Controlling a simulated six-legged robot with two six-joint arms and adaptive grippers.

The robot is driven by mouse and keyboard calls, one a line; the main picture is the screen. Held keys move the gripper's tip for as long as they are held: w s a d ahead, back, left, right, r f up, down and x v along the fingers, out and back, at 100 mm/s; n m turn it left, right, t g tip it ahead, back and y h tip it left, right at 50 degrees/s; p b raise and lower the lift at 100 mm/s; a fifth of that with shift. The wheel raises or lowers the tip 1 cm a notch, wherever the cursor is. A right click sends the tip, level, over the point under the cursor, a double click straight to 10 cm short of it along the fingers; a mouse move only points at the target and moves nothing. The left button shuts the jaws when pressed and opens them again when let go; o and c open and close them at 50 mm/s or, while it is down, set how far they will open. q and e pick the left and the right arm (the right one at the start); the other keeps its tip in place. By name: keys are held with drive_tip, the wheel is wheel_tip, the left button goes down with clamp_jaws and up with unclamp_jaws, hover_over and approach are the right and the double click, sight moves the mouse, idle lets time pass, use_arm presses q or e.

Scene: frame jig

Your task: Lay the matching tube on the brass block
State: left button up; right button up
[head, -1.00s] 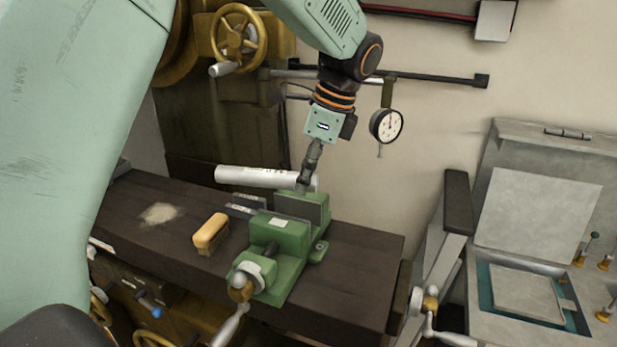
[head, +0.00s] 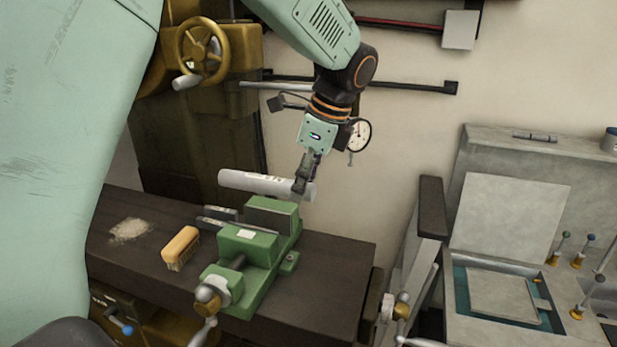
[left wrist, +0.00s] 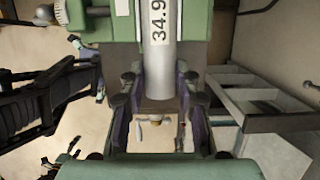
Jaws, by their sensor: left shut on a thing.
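A silver-grey tube (head: 248,182) with dark printing is held sideways above the rear of the green vice (head: 248,245). My left gripper (head: 302,186) is shut on the tube near its right end. In the left wrist view the tube (left wrist: 158,45) runs up between the fingers of my left gripper (left wrist: 157,85), and part of its marking reads "34.9". The tube appears clear of the vice jaws. I cannot make out the brass block in either view. My right gripper is not in view.
A yellow-backed brush (head: 180,247) lies on the dark bench (head: 330,262) left of the vice, near a pile of shavings (head: 129,230). A dial gauge (head: 357,135) hangs behind the gripper. A grey lidded case (head: 510,215) stands at the right.

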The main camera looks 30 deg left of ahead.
sight(305, 199)
use_arm(q)
drive_tip(key=shift+s+a+f, duration=0.25)
drive_tip(key=shift+s+f, duration=0.05)
drive_tip(key=shift+f, duration=0.3)
drive_tip(key=shift+d+f, duration=0.2)
drive_tip(key=shift+f, duration=0.35)
drive_tip(key=shift+w+d+f, duration=0.25)
drive_tip(key=shift+w+f, duration=0.05)
drive_tip(key=shift+f, duration=0.3)
drive_tip(key=x, duration=0.2)
drive_tip(key=b+x, duration=0.1)
drive_tip(key=d+x, duration=0.1)
drive_tip(key=x, duration=0.1)
drive_tip(key=shift+f+b, duration=0.3)
drive_tip(key=shift+f, duration=0.2)
drive_tip(key=shift+w+d, duration=0.15)
drive_tip(key=shift+w, duration=0.05)
drive_tip(key=shift+s+f, duration=0.1)
drive_tip(key=shift+f, duration=0.05)
drive_tip(key=shift+f, duration=0.1)
